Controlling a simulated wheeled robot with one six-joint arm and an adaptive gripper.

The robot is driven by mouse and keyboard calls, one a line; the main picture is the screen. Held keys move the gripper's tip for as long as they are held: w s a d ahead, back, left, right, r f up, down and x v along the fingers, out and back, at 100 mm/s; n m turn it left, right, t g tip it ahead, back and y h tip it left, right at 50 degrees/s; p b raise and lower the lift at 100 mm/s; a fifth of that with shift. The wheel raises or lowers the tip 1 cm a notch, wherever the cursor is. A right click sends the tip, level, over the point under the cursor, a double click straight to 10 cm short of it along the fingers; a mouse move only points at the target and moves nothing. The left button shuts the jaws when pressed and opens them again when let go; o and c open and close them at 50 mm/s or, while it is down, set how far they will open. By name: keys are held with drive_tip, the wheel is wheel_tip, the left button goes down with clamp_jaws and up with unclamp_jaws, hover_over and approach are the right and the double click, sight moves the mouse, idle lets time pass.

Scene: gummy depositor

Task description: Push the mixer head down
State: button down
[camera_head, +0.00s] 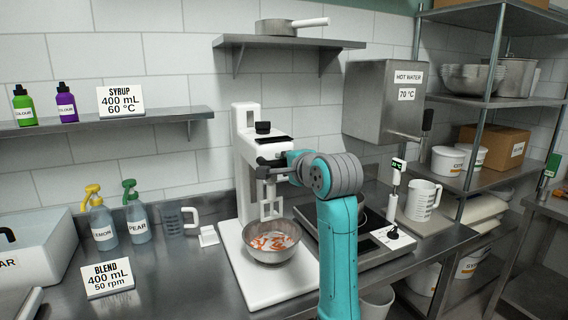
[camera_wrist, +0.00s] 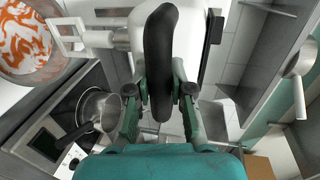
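The white mixer (camera_head: 246,150) stands on the counter, with its head (camera_head: 268,150) raised above a metal bowl (camera_head: 272,252). A whisk-like beater (camera_head: 271,207) hangs from the head over the bowl. The bowl holds an orange and white mix, also visible in the wrist view (camera_wrist: 22,42). My gripper (camera_wrist: 160,68) has its two green fingers on both sides of the head's thick black handle (camera_wrist: 160,30), seemingly touching it.
A hot plate (camera_head: 385,245) with a small pot (camera_wrist: 98,108) sits right of the mixer, behind my arm. A hot water box (camera_head: 380,100) hangs on the wall. A shelf (camera_head: 290,42) is above.

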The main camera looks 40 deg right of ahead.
wheel_tip(320, 180, down, 14)
drive_tip(key=shift+r, duration=0.2)
idle(0.9)
drive_tip(key=shift+f, duration=0.1)
drive_tip(key=c, duration=1)
unclamp_jaws()
drive_tip(key=shift+s, duration=0.15)
drive_tip(key=v, duration=1.1)
drive_tip(key=shift+s+a, duration=0.15)
drive_tip(key=shift+s, duration=0.15)
